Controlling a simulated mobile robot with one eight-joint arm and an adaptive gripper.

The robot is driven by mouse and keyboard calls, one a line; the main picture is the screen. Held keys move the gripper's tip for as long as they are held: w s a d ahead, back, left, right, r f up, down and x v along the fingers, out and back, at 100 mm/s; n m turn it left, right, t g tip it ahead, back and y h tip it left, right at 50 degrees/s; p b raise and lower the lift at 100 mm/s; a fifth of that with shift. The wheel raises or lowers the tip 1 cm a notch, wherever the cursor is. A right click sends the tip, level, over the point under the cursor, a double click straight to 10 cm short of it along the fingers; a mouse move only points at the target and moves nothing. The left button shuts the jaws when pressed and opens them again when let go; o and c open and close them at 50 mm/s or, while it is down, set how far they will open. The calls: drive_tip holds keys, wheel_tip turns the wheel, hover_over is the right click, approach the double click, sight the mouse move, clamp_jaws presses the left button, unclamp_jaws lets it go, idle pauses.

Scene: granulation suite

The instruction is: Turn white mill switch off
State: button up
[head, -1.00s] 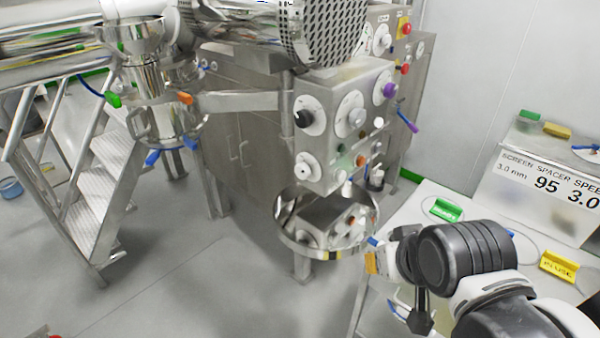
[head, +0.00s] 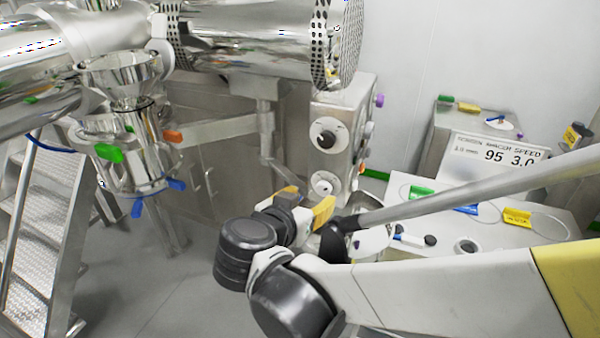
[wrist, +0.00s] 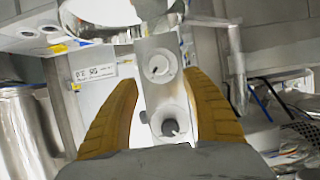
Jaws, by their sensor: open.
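The white mill switch (head: 322,186) is a white knob on a round plate, low on the narrow face of the steel control box (head: 345,105). A black knob (head: 326,139) sits above it. My gripper (head: 303,200) is in front of and just below the white switch, its yellow fingers apart and empty. In the wrist view, the white switch (wrist: 158,68) shows between the fingertips (wrist: 160,82), and the dark knob (wrist: 170,128) shows nearer the palm. The fingers appear apart from the switch; the exact gap is unclear. My arm hides the box's lower part.
A polished hopper (head: 122,80) with coloured handles stands at the left, beside metal steps (head: 35,230). A perforated steel drum (head: 260,45) hangs above. A white table (head: 480,225) with coloured tags and a sign (head: 500,155) lies at the right.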

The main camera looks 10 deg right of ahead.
sight(322, 189)
drive_tip(key=b+x, duration=0.2)
drive_tip(key=x, duration=0.7)
drive_tip(key=shift+w+d+f+b, duration=0.1)
drive_tip(key=shift+d+f+b, duration=0.1)
drive_tip(key=shift+b, duration=0.2)
drive_tip(key=shift+r, duration=0.1)
drive_tip(key=c, duration=1.2)
